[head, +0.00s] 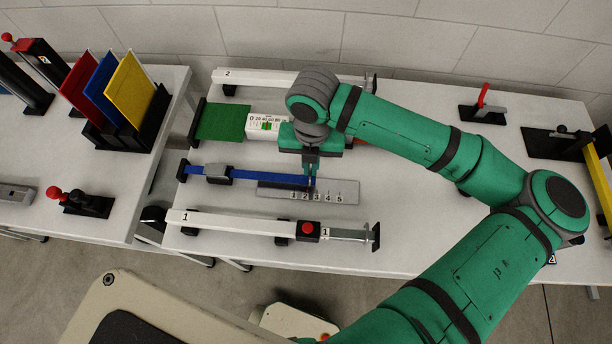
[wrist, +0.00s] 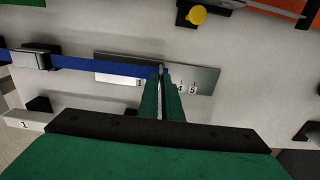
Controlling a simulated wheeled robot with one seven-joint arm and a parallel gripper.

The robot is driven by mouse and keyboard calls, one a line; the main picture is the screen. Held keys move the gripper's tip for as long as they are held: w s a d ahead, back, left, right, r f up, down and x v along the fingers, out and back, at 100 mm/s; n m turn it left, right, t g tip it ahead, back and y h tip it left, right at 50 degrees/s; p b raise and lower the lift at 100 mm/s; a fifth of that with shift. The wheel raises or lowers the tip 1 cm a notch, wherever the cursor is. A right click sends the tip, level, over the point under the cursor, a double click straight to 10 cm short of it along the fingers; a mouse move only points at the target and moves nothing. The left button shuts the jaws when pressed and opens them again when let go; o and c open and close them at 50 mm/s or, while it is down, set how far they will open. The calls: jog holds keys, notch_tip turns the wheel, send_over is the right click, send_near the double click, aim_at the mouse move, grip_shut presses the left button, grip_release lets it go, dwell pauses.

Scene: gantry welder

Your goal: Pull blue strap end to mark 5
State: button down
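The blue strap (head: 260,178) runs from a black end post on the left through a grey buckle (head: 218,173) and along a grey plate (head: 346,189) marked 1 to 5. It also shows in the wrist view (wrist: 100,66). My gripper (head: 311,187) is over the plate near marks 2 and 3, with its fingers close together at the strap's right end. In the wrist view my gripper (wrist: 162,76) looks shut on that end. Marks 4 and 5 lie bare to its right; the fingers hide marks 2 and 3 there.
A white rail with a red button (head: 307,228) lies in front of the plate. A green cloth (head: 222,121) and a white scale (head: 266,124) lie behind the strap. A red-handled clamp (head: 483,105) stands at the back right. The table right of the plate is clear.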

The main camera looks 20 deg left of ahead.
jog(key=shift+w+d, duration=0.4)
jog(key=shift+d, duration=1)
jog(key=shift+w+d, duration=0.4)
jog(key=shift+d, duration=1)
jog(key=shift+w+d, duration=0.4)
jog(key=shift+d, duration=1)
jog(key=c, duration=1.4)
grip_release()
jog(key=shift+c, duration=0.2)
notch_tip(320, 180, up, 11)
jog(key=shift+f, duration=0.1)
